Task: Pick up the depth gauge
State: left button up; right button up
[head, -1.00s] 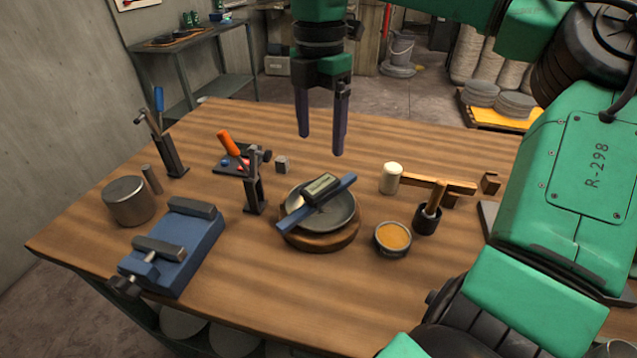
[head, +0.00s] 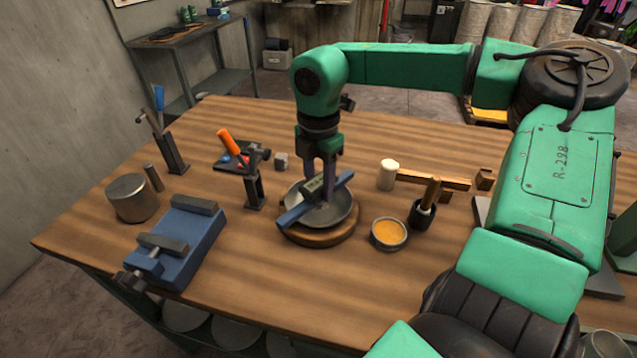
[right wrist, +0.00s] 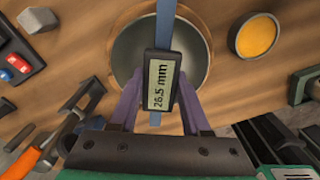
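The depth gauge (head: 292,214) is a blue bar with a dark display housing. It lies slanted across the grey bowl (head: 338,213), which sits on a round wooden base (head: 325,238). In the right wrist view the gauge's display (right wrist: 161,80) reads 26.5 mm. My right gripper (head: 320,183) points down over the bowl, its purple fingers on either side of the display housing. In the right wrist view the right gripper (right wrist: 161,88) shows its fingers apart, with slim gaps beside the housing. Contact at the tips cannot be made out. My left gripper is not in view.
A small tub of orange-yellow paste (head: 389,233), a mallet (head: 430,180) and a dark cup (head: 422,214) stand right of the bowl. A tool post (head: 254,188), blue vise (head: 180,245) and metal cylinder (head: 131,198) are to the left. The table's front middle is clear.

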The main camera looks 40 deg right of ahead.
grip_shut()
